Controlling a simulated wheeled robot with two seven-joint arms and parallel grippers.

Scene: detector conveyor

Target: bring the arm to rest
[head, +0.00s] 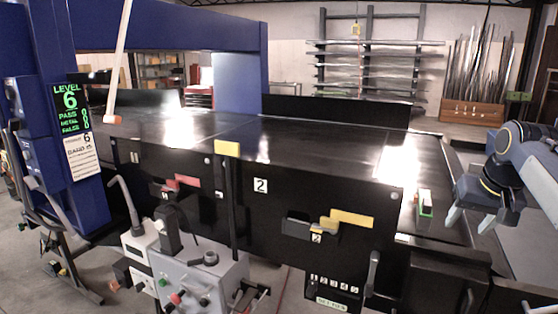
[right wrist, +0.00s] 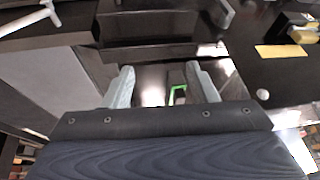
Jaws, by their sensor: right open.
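My right gripper (head: 470,221) is at the right of the head view, above the right end of the conveyor. Its two pale grey fingers are apart, with nothing held between them. The fingers also show in the right wrist view (right wrist: 160,86), spread with a gap between them. A small white and green object (head: 425,203) stands on the dark surface to the left of the gripper, apart from it. Its green edge shows beyond the fingers in the right wrist view (right wrist: 176,94). My left gripper is not in view.
The long black conveyor (head: 300,143) runs across the middle, its top mostly clear. A blue detector arch (head: 170,25) with a green LEVEL 6 display (head: 70,105) stands left. A grey control box (head: 205,280) stands in front. Shelving (head: 370,62) is at the back.

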